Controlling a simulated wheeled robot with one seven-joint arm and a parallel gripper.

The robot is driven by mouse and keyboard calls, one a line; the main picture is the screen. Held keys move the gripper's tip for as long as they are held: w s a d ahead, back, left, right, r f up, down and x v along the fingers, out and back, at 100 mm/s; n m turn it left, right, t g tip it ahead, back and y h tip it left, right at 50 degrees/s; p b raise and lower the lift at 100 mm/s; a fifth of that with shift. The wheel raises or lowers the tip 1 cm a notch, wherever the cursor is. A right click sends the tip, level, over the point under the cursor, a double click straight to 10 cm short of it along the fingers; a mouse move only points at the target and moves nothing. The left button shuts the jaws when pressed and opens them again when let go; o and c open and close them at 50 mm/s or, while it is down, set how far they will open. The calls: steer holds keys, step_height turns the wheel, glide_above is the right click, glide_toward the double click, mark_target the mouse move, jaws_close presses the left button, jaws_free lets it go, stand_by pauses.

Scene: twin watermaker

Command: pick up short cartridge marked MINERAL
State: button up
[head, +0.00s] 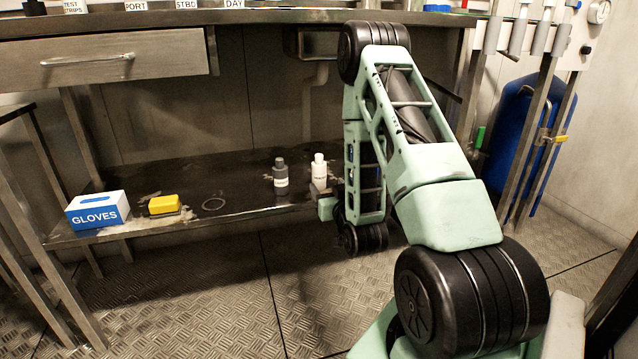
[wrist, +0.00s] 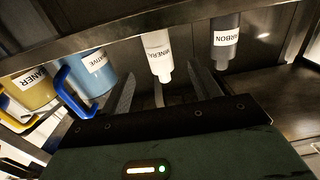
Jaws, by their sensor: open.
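The short white cartridge marked MINERAL (head: 319,170) stands on the lower shelf in the head view. In the wrist view the white cartridge (wrist: 156,46) appears cap-down, its label partly readable as "MINERA". My gripper (wrist: 162,80) is open, its fingers pointing towards the white cartridge, with the cap end between or just ahead of the fingertips. I cannot tell whether they touch. In the head view my arm hides most of the gripper, low beside the white cartridge. A dark grey cartridge marked CARBON (wrist: 226,42) stands close beside it; it also shows in the head view (head: 281,178).
The lower shelf (head: 235,195) also holds a GLOVES box (head: 97,210), a yellow block (head: 164,204) and a ring (head: 213,204). The wrist view shows a blue container (wrist: 90,75) and a yellow CLEANER container (wrist: 27,88). The counter and its drawer (head: 105,62) overhang the shelf.

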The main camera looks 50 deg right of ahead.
mark_target(317, 170)
steer(key=b+x, duration=0.3)
steer(key=x, duration=0.8)
steer(key=c, duration=1.1)
